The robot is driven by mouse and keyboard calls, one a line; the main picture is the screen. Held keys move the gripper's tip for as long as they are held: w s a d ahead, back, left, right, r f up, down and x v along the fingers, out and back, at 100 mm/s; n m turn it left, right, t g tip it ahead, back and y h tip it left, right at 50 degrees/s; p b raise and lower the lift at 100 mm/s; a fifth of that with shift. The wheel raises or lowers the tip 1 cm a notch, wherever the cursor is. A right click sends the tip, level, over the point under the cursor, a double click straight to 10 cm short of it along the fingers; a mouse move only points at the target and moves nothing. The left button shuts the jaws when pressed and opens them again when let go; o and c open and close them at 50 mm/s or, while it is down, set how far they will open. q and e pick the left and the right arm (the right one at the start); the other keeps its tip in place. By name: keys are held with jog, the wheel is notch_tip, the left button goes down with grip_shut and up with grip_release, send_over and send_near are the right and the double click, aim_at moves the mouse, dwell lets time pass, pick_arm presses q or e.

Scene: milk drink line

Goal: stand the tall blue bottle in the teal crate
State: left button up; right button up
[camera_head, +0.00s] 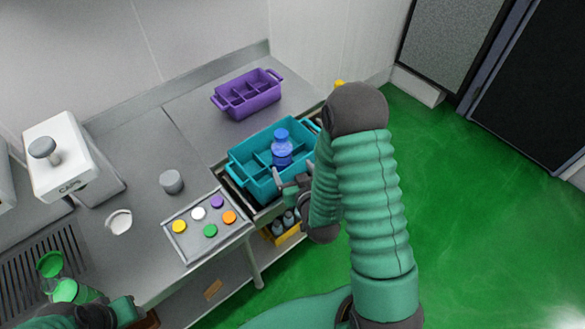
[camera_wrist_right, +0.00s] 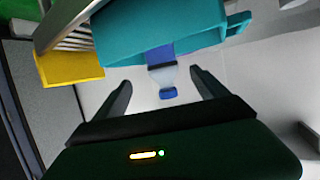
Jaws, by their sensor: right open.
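The tall blue bottle (camera_head: 282,152) stands upright in a compartment of the teal crate (camera_head: 249,182), its upper part and blue cap above the rim. Its base is hidden by the crate walls. My right gripper (camera_head: 287,184) is open beside the crate's near right side, apart from the bottle in this view. In the right wrist view, the bottle's cap and neck (camera_wrist_right: 167,92) show between the spread fingers of the right gripper (camera_wrist_right: 162,82), beyond them, with the teal crate (camera_wrist_right: 150,28) behind. My left gripper (camera_head: 108,313) is at the bottom left, its jaws unclear.
A purple crate (camera_head: 250,98) stands behind the teal one. A tray (camera_head: 190,251) with several coloured caps, a grey cylinder (camera_head: 171,181) and a white cup (camera_head: 119,222) are on the counter. A yellow crate (camera_head: 289,239) with bottles is below. Green containers (camera_head: 66,290) are near the left gripper.

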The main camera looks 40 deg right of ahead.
jog(key=s+a+n+g+y, duration=0.3)
jog(key=a+g+y, duration=0.15)
jog(key=a, duration=0.35)
jog(key=s+a+r+g, duration=0.1)
jog(key=s+a+g, duration=0.1)
jog(key=s, duration=0.3)
jog(key=s+a+r+g, duration=0.2)
jog(key=s+g, duration=0.2)
jog(key=s, duration=0.1)
jog(key=shift+s+a+r+n, duration=0.25)
jog(key=shift+s+n, duration=0.1)
jog(key=shift+n, duration=0.05)
jog(key=shift+a, duration=0.1)
jog(key=shift+a, duration=0.25)
jog(key=shift+d, duration=0.25)
